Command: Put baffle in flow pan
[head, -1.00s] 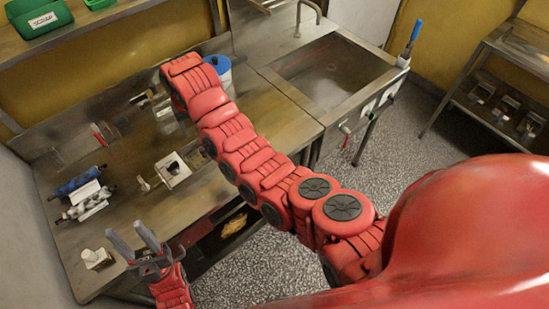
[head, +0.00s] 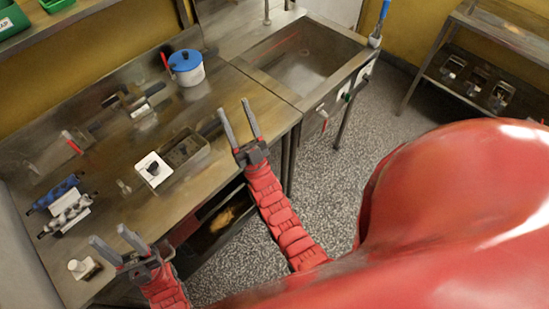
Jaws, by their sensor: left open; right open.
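A shallow grey metal pan (head: 186,152), which looks like the flow pan, lies on the steel table. A white square piece with a black knob (head: 153,169), possibly the baffle, is at the pan's left end; I cannot tell whether it sits inside or on the rim. My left gripper (head: 108,236) is open and empty near the table's front edge, right of a small white block. My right gripper (head: 235,108) is open and empty, to the right of the pan and apart from it.
On the steel table (head: 120,205), blue (head: 54,194) and grey (head: 67,214) rollers lie at left, and a white block with a knob (head: 84,268) at front left. A blue-lidded pot (head: 186,68) stands at the back. A sink (head: 305,60) adjoins at right.

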